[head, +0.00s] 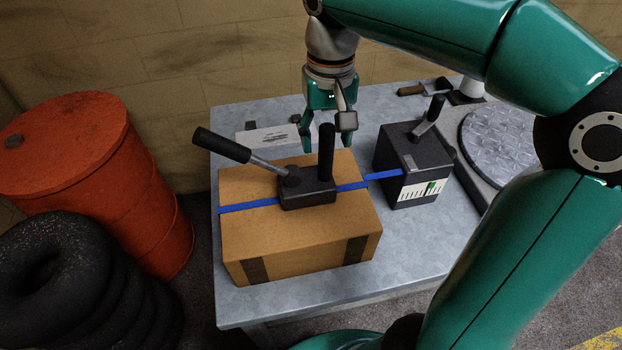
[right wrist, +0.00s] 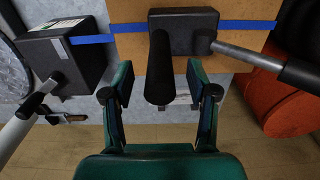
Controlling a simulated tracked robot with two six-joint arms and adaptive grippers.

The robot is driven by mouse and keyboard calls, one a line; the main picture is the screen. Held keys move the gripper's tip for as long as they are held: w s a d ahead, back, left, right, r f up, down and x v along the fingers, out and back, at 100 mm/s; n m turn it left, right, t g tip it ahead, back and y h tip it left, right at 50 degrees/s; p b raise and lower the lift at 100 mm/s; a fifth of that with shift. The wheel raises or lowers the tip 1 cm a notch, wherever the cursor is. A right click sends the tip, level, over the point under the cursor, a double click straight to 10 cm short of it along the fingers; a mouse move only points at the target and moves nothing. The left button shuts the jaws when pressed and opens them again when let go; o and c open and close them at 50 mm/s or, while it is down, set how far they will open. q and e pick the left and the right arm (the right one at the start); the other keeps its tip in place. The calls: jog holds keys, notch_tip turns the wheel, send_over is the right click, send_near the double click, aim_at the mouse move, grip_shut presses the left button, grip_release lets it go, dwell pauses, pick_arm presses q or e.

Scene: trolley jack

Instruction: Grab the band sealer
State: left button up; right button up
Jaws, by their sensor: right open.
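The band sealer (head: 308,188) is a dark block on top of a cardboard box (head: 300,235), over a blue band. It has an upright black grip (head: 326,150) and a long lever with a black handle (head: 221,145) slanting up to the left. My right gripper (head: 328,145) is open, pointing down just behind the upright grip. In the right wrist view the black grip (right wrist: 159,75) stands between and ahead of the open fingers (right wrist: 160,90), and the sealer's body (right wrist: 185,32) is beyond it. My left gripper is not in view.
A dark dispenser box (head: 408,165) with a lever stands right of the cardboard box, the blue band running to it. A round metal plate (head: 500,140) is at the right. The grey table (head: 240,305) has bare room in front. An orange drum (head: 75,150) and tyres (head: 60,270) stand left.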

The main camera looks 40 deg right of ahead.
jog(key=shift+f, duration=0.25)
jog(key=shift+s, duration=0.1)
grip_shut()
jog(key=shift+r, duration=0.2)
